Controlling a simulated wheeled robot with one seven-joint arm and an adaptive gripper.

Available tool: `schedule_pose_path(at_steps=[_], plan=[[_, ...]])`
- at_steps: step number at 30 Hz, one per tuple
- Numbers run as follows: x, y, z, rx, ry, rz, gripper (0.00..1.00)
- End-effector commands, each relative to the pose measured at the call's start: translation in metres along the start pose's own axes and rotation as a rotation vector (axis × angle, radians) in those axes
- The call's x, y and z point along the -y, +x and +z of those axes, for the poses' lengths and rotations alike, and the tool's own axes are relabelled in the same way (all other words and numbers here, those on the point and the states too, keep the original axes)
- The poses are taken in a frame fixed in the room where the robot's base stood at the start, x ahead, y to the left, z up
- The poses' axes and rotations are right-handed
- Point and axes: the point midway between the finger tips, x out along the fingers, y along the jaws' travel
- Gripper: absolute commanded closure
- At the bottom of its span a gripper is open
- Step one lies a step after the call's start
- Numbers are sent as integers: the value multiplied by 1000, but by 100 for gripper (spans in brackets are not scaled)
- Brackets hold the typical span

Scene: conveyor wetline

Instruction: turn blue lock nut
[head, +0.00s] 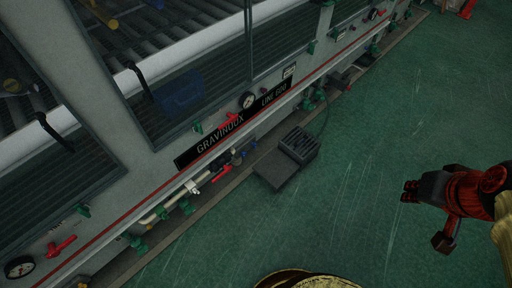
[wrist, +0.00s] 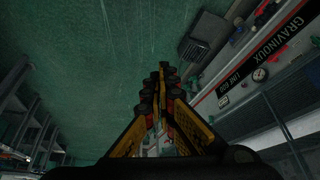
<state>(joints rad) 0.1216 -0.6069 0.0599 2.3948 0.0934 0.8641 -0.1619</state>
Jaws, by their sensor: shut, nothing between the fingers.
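Small blue fittings (head: 238,158) show on the pipework low on the machine front, right of a red lever handle (head: 221,173). They are too small for me to tell which one is the lock nut or how it is turned. My gripper (head: 408,191) is out over the green floor at the right of the head view, well apart from the machine. In the wrist view my gripper (wrist: 163,72) has its fingers together with nothing between them. The blue fittings cannot be made out clearly in the wrist view.
A dark slotted box (head: 299,145) and a flat plate (head: 277,168) lie on the floor in front. The green floor (head: 400,110) is otherwise mostly clear.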

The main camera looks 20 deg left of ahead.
Motion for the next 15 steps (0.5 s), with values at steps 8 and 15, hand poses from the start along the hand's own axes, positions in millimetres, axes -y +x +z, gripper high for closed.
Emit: schedule_pose_path(at_steps=[8,15], plan=[[-4,2,-9,11,4,-5,100],[-7,4,-17,21,5,-8,100]])
